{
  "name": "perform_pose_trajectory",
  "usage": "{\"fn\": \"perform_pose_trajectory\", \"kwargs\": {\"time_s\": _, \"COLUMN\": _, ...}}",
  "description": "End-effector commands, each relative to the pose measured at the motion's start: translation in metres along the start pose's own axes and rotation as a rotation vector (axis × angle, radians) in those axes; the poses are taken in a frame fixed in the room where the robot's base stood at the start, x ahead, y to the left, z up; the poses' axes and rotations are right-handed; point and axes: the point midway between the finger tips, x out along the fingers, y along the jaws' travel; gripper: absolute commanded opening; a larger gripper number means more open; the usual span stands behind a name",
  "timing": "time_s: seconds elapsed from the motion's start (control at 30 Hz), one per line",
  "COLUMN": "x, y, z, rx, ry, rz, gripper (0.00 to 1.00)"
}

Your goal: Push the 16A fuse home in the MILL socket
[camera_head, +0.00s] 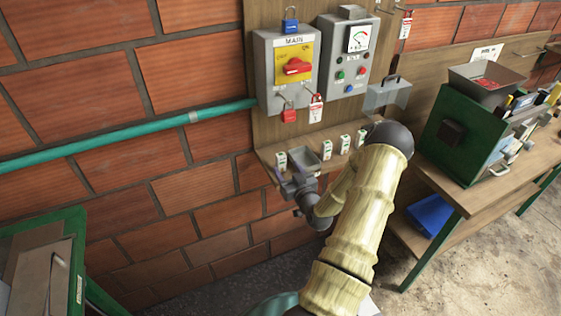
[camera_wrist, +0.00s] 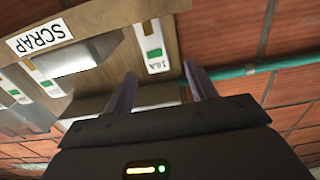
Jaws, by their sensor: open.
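The 16A fuse (camera_wrist: 154,45) is white with a green square and a 16A label, which appears upside down in the wrist view. It stands at the wooden shelf's edge, and in the head view it appears to be the leftmost white-and-green piece (camera_head: 281,160). My gripper (camera_wrist: 160,73) is open, with its two purple fingers on either side of the fuse's line in the wrist view. I cannot tell whether they touch it. In the head view my gripper (camera_head: 292,178) is just below and in front of the shelf. I cannot make out a MILL socket.
The shelf (camera_head: 265,154) also holds a grey tray (camera_head: 305,159) and several similar fuses (camera_head: 344,145). A SCRAP label (camera_wrist: 40,37) is on its edge. Above are the MAIN switch box (camera_head: 270,80) and a meter box (camera_head: 336,75). A teal pipe (camera_head: 130,138) runs along the brick wall.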

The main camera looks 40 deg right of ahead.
Motion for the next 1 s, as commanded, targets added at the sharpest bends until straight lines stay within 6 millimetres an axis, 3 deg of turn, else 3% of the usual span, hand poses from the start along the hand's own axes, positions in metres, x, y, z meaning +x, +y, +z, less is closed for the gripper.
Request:
{"fn": "perform_pose_trajectory", "kwargs": {"time_s": 0.27, "x": 0.006, "y": 0.001, "z": -0.002, "rx": -0.001, "ry": 0.001, "rz": 0.0, "gripper": 0.56}}
{"fn": "perform_pose_trajectory", "kwargs": {"time_s": 0.63, "x": 0.049, "y": 0.004, "z": 0.0, "rx": 0.0, "ry": 0.001, "rz": -0.001, "gripper": 0.56}}
{"fn": "perform_pose_trajectory", "kwargs": {"time_s": 1.0, "x": 0.052, "y": 0.004, "z": 0.003, "rx": -0.001, "ry": 0.0, "rz": -0.001, "gripper": 0.56}}
